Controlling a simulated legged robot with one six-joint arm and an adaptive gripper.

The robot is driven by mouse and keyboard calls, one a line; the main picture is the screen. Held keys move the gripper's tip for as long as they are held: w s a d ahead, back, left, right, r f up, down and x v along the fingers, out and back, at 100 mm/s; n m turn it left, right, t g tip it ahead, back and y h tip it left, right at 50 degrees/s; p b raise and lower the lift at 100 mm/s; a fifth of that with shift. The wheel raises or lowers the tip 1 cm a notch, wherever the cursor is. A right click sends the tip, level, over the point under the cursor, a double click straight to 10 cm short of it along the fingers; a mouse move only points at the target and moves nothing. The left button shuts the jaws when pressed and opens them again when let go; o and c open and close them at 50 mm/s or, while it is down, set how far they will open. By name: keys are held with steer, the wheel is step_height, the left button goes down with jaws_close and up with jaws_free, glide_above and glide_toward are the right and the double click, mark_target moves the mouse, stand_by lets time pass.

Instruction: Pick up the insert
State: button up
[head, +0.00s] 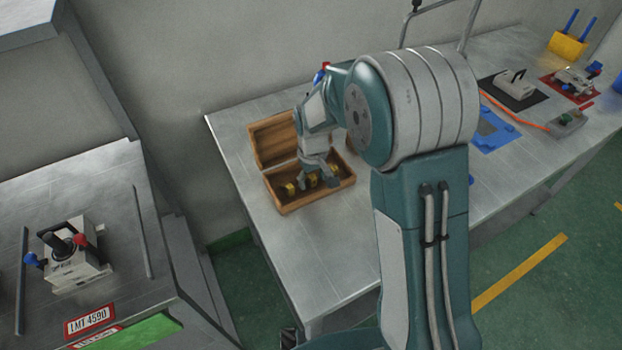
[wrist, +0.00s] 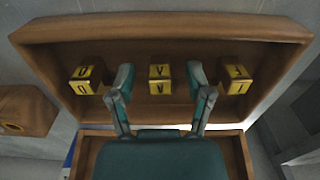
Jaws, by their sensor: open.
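Three yellow inserts with dark letters stand in a row inside an open wooden box (head: 297,207). In the wrist view they are the left insert (wrist: 87,78), the middle insert (wrist: 160,78) and the right insert (wrist: 236,79), in the box (wrist: 160,28). My gripper (wrist: 160,76) is open, with one finger on each side of the middle insert and a visible gap to it on both sides. In the head view my gripper (head: 317,174) reaches down into the box and partly hides the inserts. I cannot tell the exact height of the fingertips.
The box's raised lid (head: 273,140) stands at its back left. The metal table (head: 330,262) is clear in front of the box. Blue, black and red mats with fixtures (head: 511,85) lie farther right. A separate machine (head: 75,262) stands at left.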

steer(key=shift+a, duration=0.1)
jaws_close()
steer(key=shift+r, duration=0.15)
